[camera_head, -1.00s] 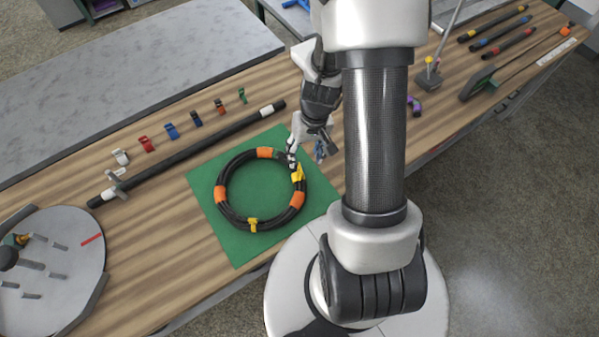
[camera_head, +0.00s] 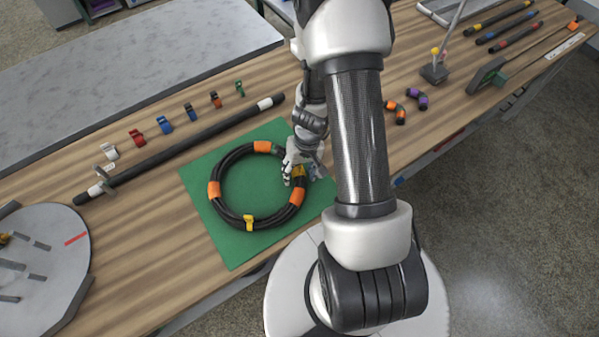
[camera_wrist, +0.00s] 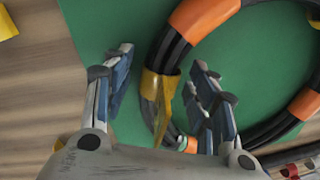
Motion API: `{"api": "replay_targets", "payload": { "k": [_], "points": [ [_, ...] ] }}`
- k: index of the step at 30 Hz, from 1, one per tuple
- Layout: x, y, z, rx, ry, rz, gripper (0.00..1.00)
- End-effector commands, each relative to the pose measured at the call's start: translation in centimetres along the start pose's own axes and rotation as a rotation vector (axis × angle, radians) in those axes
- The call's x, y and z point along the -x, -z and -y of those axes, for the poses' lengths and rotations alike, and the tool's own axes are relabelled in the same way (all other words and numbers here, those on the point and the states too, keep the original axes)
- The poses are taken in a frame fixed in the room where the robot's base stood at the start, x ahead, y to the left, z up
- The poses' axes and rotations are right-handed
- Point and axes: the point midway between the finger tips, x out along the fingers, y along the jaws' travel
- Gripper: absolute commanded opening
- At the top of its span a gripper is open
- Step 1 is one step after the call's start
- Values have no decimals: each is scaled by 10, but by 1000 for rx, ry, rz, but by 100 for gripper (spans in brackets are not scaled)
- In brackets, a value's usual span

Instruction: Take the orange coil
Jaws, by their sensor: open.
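The coil is a black hose ring with orange bands and yellow ties (camera_head: 215,190), lying flat on a green mat (camera_head: 229,247). My gripper (camera_head: 292,178) is at the coil's right side, close to a yellow tie. In the wrist view my gripper (camera_wrist: 160,95) is open, with the coil's black hose and a yellow tie (camera_wrist: 157,88) showing between its two fingers. An orange band (camera_wrist: 200,18) shows just above. I cannot tell how far the fingers are above the hose. Part of the coil's right side is hidden by my gripper.
A black bar with white ends (camera_head: 190,143) lies behind the mat, with several coloured clips (camera_head: 164,124) beyond it. A round grey board (camera_head: 45,285) is at the left. Orange and purple elbow pieces (camera_head: 396,112) lie right of my arm.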

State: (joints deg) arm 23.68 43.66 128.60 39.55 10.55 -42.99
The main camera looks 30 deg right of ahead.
Motion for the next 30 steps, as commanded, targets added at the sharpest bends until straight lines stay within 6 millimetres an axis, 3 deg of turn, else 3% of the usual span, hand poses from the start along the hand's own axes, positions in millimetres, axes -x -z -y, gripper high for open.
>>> {"api": "replay_targets", "payload": {
  "k": [4, 27, 30],
  "points": [
    [0, 0, 0, 0, 0, 0, 52],
    [0, 0, 0, 0, 1, 1, 1],
    [0, 0, 0, 0, 1, 1, 0]
  ]
}}
